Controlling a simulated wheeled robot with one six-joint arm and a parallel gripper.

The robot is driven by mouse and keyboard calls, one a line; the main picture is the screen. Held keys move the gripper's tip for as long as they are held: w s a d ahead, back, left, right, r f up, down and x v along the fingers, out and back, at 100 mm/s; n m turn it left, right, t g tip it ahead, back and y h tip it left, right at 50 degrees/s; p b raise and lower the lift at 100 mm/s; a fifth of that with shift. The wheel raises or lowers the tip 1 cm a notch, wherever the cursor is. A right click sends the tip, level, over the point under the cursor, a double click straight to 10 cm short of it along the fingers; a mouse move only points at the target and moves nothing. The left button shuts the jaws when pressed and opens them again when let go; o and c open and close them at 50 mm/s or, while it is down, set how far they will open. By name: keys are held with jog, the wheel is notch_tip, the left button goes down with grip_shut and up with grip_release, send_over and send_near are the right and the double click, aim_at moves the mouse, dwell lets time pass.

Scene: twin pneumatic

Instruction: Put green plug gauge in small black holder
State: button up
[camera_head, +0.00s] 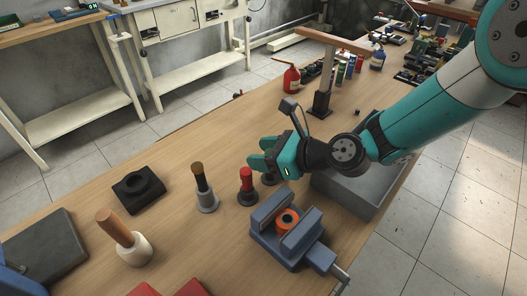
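My gripper (258,152) has teal fingers and is low over the middle of the workbench, pointing left. I cannot make out a green plug gauge apart from the teal fingers; the fingers hide what is between them. A red-topped gauge (247,182) stands upright in a dark base just left of the gripper.
A mallet-like tool (121,238) stands left. A blue vise (287,232) holds an orange ring part. A grey bin (358,198) sits under my arm. A post (324,80) stands behind.

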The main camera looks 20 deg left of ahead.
jog(key=shift+r, duration=0.1)
jog(key=shift+d+r, duration=0.1)
jog(key=w+v, duration=0.1)
jog(key=v, duration=1.1)
jog(key=s+d+r+n+h, duration=0.4)
jog(key=s+d+n, duration=0.4)
jog(key=n, duration=0.5)
jog(key=s+d+r+n+g+h, duration=0.1)
jog(key=s+d+r+n+h, duration=0.4)
jog(key=s+d+n, duration=0.3)
jog(key=d+r+n, duration=0.1)
jog(key=d+n, duration=0.2)
jog(key=n, duration=0.1)
jog(key=shift+d+n+b, duration=0.2)
jog(key=shift+n+b, duration=0.15)
jog(key=shift+n, duration=0.05)
